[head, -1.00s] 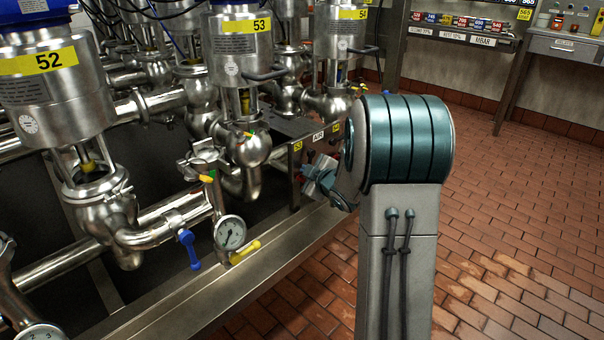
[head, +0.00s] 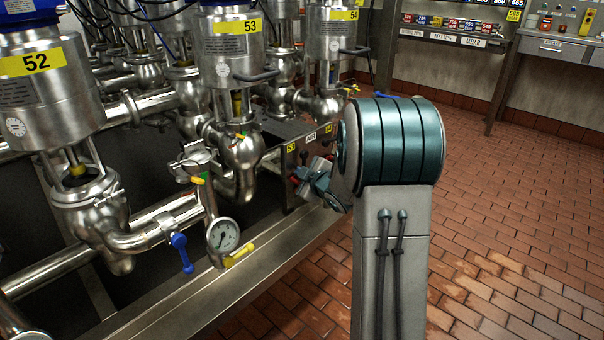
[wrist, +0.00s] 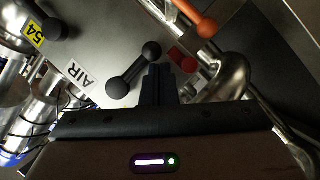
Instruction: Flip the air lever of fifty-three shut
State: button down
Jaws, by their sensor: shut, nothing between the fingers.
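The air panel (head: 291,170) stands below valve 53 (head: 233,62), with yellow 53 (head: 290,149) and 54 tags and a white AIR label (head: 311,138) on its top edge. In the wrist view I see the AIR label (wrist: 81,77), the 54 tag (wrist: 35,33), a black ball-ended lever (wrist: 133,75), a red lever (wrist: 183,60) and an orange lever (wrist: 195,18). The 53 tag is out of that view, so I cannot tell which lever is its own. My gripper (wrist: 158,72) is shut and empty, tips beside the black lever; contact is unclear. It also shows at the panel in the head view (head: 298,178).
A pressure gauge (head: 222,236), a blue handle (head: 181,252) and a yellow handle (head: 240,254) sit left of the panel. Valve 52 (head: 45,85) is further left. A curved steel pipe (wrist: 232,75) lies right of my fingers. The tiled floor (head: 500,220) is clear at right.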

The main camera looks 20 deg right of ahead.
jog(key=p+v, duration=0.4)
jog(key=v, duration=0.9)
jog(key=shift+s, duration=0.4)
